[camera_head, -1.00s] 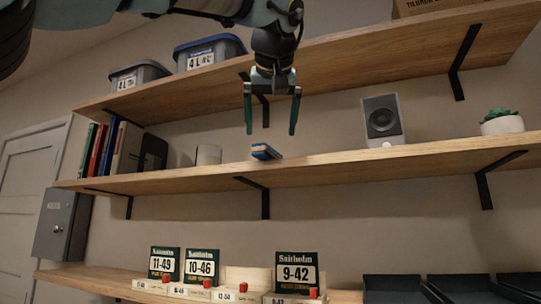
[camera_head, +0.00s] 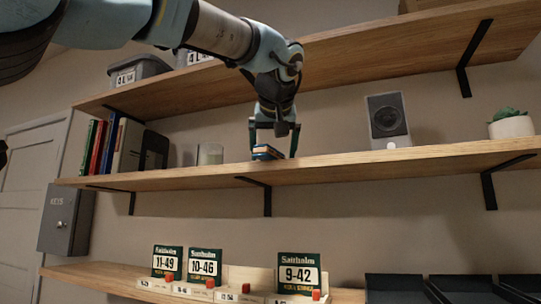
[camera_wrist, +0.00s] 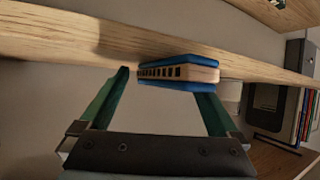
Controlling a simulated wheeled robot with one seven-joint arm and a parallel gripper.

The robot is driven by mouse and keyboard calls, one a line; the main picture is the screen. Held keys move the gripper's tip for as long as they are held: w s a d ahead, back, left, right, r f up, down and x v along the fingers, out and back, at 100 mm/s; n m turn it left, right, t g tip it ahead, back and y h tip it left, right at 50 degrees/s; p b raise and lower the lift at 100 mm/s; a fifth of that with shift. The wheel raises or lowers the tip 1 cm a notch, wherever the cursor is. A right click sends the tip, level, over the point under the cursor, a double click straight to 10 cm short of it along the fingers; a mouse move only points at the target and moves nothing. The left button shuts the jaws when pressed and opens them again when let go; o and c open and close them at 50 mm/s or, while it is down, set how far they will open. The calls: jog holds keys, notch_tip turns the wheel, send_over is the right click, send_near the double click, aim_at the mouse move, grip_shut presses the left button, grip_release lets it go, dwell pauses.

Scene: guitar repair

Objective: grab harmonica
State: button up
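The harmonica (camera_head: 265,152) is blue with a light, wood-coloured middle and lies on the middle shelf (camera_head: 350,163). In the wrist view the harmonica (camera_wrist: 178,72) shows its row of dark holes and sits between the tips of my gripper's two green fingers. My gripper (camera_head: 273,150) is open, with one finger on each side of the harmonica. In the wrist view a gap shows between the left finger and the harmonica. The right finger's tip is partly hidden behind the harmonica, so contact there cannot be told.
On the same shelf, books (camera_head: 112,147) and a pale cup (camera_head: 210,154) stand to the left. A speaker (camera_head: 387,120) and a potted plant (camera_head: 511,124) stand to the right. The upper shelf (camera_head: 330,75) hangs above my gripper.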

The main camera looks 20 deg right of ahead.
grip_shut()
dwell(0.6)
